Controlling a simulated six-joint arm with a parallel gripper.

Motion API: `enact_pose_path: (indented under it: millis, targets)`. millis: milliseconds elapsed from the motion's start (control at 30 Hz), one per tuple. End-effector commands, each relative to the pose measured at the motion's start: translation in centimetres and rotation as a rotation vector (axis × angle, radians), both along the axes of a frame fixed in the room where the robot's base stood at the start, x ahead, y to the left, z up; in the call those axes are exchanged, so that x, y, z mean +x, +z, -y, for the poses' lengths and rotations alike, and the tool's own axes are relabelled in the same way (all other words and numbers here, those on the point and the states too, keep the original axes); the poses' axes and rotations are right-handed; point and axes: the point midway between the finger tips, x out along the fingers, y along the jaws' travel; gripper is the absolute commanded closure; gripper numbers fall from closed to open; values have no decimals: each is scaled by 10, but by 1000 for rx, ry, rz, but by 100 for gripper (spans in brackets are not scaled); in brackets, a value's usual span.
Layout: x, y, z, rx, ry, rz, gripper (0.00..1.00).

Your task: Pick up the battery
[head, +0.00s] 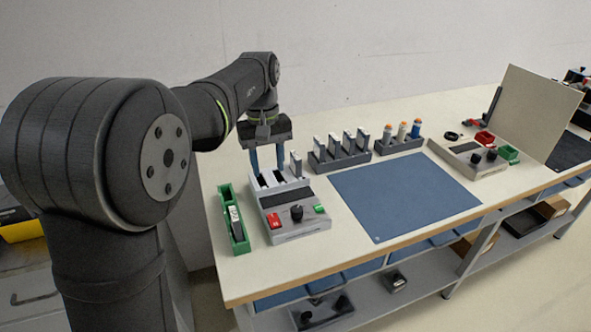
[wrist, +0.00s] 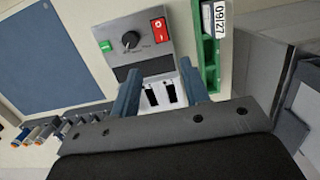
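My gripper (head: 267,170) is open and points down above the back of a grey charger-like unit (head: 297,231) with a black knob, a red switch and a green button. Nothing shows between its two blue fingers. In the wrist view my gripper (wrist: 160,72) spans two dark, empty-looking slots (wrist: 160,95) of the unit. An upright grey-white block (head: 296,164), possibly a battery, stands at the unit's right slot, just right of the fingers. A block labelled 09/27 (wrist: 212,20), likely also a battery, lies in a green tray (head: 226,193). I cannot tell which block is meant.
A dark rack (head: 325,163) holds several upright grey-white blocks. The blue mat (head: 405,193) is clear. A second unit (head: 470,157), small red and green bins and an upright panel (head: 535,110) stand to the right.

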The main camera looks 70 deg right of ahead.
Motion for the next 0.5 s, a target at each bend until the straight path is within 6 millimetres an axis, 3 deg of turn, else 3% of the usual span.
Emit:
enact_pose_path:
  millis: [267, 367, 500]
  targets:
    - [0, -2, 0, 2, -25, 16, 58]
    - [1, -12, -3, 14, -132, 82, 58]
    - [6, -31, -6, 61, -456, 263, 58]
